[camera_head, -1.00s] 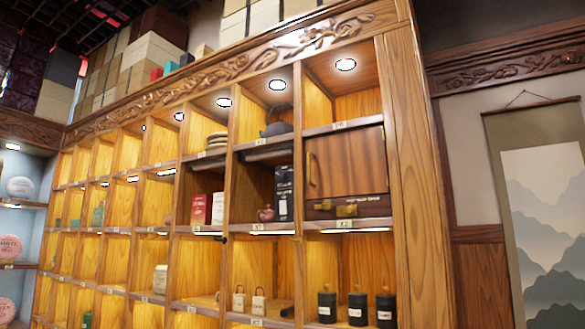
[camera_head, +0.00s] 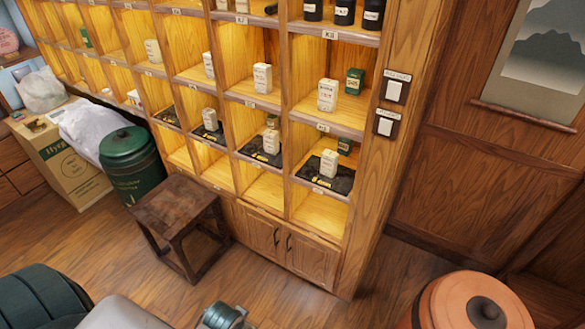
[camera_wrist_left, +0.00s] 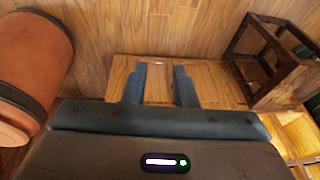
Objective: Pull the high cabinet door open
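The high cabinet door is out of both current views. The head view now shows the lower shelf wall, with a pair of low cabinet doors (camera_head: 287,252) at its foot, shut, with dark handles. My left gripper (camera_wrist_left: 160,82) shows in the left wrist view with its two dark fingers apart and nothing between them. A wooden panel (camera_wrist_left: 212,72), seemingly the low cabinet front, shows beyond the fingers. My right gripper cannot be made out in either view.
A dark wooden stool (camera_head: 180,206) stands before the shelves, beside a green canister (camera_head: 131,163) and a carton (camera_head: 62,155). An orange round container (camera_head: 472,302) stands at the lower right. Floor shows between stool and container.

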